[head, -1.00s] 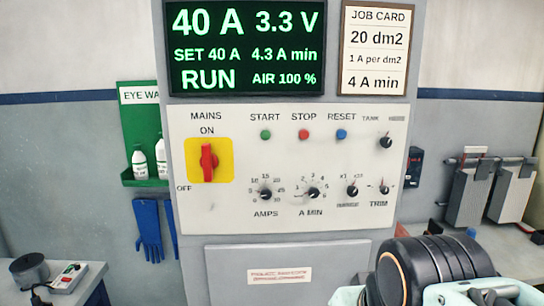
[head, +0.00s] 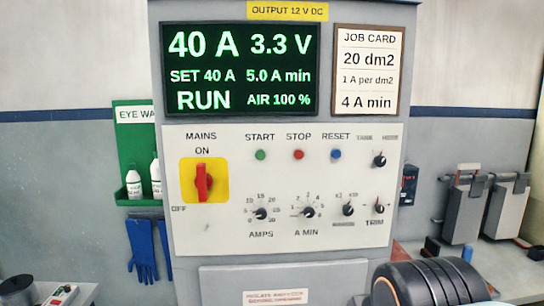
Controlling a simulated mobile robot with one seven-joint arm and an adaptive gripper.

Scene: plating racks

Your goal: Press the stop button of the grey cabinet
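The grey cabinet (head: 232,248) stands upright in the middle of the head view. Its red stop button (head: 298,154) sits on the white panel (head: 215,142), between the green start button (head: 260,155) and the blue reset button (head: 336,153). Nothing covers the stop button. The display (head: 240,68) reads 40 A, 3.3 V, SET 40 A, 5.0 A min, RUN and AIR 100 %. The job card (head: 367,70) reads 20 dm2, 1 A per dm2, 4 A min. Part of my arm shows at the bottom right, below the panel; my gripper's fingers are not visible.
A red mains switch (head: 203,182) on a yellow plate and several black knobs share the panel. An eye wash board (head: 134,140) with bottles and blue gloves (head: 142,250) hang at left. Grey tanks (head: 465,212) stand at right. A small box with buttons (head: 62,296) lies at lower left.

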